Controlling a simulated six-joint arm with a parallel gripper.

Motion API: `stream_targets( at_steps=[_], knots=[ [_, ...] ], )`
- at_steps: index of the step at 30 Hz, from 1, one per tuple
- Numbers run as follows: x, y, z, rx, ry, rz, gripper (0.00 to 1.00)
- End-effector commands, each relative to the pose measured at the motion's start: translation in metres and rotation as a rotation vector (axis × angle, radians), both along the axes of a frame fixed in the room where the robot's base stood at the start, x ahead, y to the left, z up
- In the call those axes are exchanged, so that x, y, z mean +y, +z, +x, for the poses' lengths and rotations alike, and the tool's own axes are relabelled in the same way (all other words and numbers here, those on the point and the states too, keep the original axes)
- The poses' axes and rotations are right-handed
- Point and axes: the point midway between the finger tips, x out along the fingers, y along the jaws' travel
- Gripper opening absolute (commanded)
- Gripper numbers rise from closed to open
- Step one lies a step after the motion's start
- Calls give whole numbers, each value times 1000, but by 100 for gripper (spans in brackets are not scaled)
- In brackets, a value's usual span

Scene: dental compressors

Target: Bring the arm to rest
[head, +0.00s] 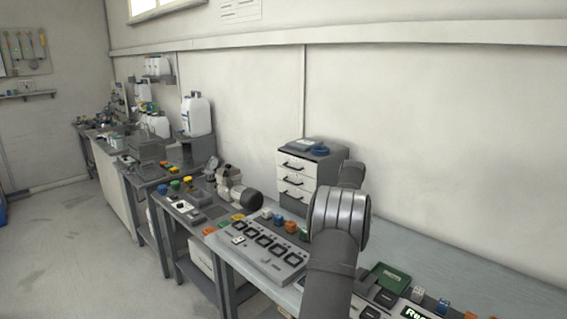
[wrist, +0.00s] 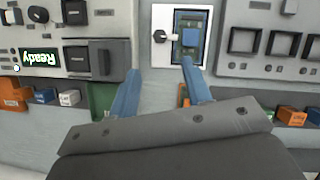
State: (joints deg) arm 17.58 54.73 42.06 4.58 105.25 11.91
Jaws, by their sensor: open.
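My gripper (wrist: 158,88) shows in the wrist view with its two blue fingers spread apart and nothing between them. It hangs over the bench, just short of a light-framed panel (wrist: 179,35) with a green board and a blue block. In the head view my arm rises over the bench at the right of centre; the gripper itself is hidden there.
A grey panel with a row of dark square sockets (head: 266,246) lies on the bench left of my arm. A device with a lit "Ready" display (wrist: 40,58) sits at the wrist view's left. A drawer cabinet (head: 296,179) stands against the wall. Several coloured blocks line the bench.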

Motion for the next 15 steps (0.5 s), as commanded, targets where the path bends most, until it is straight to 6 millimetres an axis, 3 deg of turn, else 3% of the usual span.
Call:
stream_targets(
  at_steps=[15],
  knots=[
    [18, -87, -32, 2, -1, 0, 45]
  ],
)
